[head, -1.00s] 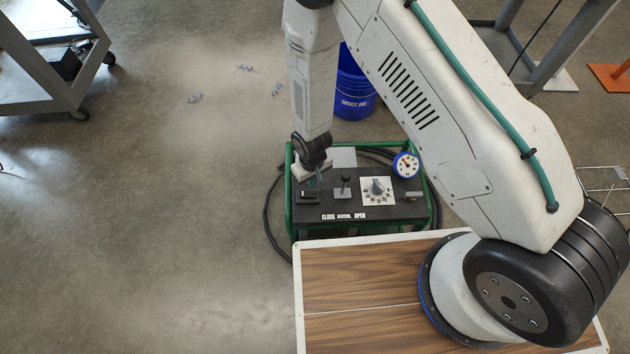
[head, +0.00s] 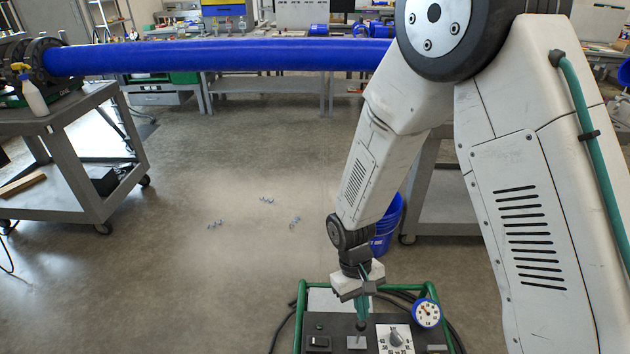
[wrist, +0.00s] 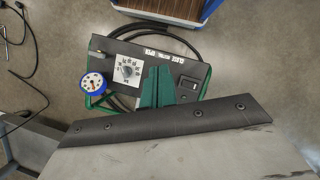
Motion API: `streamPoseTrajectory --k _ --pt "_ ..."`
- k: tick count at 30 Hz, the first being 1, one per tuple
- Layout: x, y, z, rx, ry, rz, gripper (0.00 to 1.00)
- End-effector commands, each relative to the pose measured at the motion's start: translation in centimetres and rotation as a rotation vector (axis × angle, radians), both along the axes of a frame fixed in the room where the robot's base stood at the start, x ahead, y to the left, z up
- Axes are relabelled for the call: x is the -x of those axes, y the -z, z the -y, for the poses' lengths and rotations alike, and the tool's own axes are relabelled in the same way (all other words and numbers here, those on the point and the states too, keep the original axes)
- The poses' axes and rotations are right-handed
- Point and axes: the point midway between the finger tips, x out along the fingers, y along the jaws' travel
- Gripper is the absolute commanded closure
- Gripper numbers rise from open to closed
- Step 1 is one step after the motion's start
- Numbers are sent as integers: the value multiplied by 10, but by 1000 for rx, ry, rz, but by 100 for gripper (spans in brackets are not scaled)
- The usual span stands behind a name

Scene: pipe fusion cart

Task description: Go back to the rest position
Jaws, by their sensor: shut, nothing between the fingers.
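My gripper (head: 362,308) shows at the lower middle of the head view, pointing down above the control box (head: 330,330). Its green fingers are shut together with nothing between them. In the wrist view the shut fingers (wrist: 157,88) stand in front of the control box (wrist: 190,62), and they hide part of its panel. In the head view the gauge (head: 427,313) is right of the gripper. I cannot tell the exact gap between the fingertips and the panel.
A long blue pipe (head: 220,56) runs across the back from the grey cart (head: 72,120) on the left. A blue bucket (head: 388,220) stands behind my arm. Black hose (wrist: 190,38) curls around the box. Open floor (head: 190,290) lies left, with small scraps on it.

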Motion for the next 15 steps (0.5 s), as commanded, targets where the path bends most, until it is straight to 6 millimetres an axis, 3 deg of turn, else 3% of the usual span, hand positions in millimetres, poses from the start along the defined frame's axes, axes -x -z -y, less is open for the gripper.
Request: streamPoseTrajectory --k 1,6,15 --pt "-1 -28 8 -4 19 7 100" --pt "10 -105 35 -9 72 13 100" --pt "49 -215 86 -33 175 74 100"
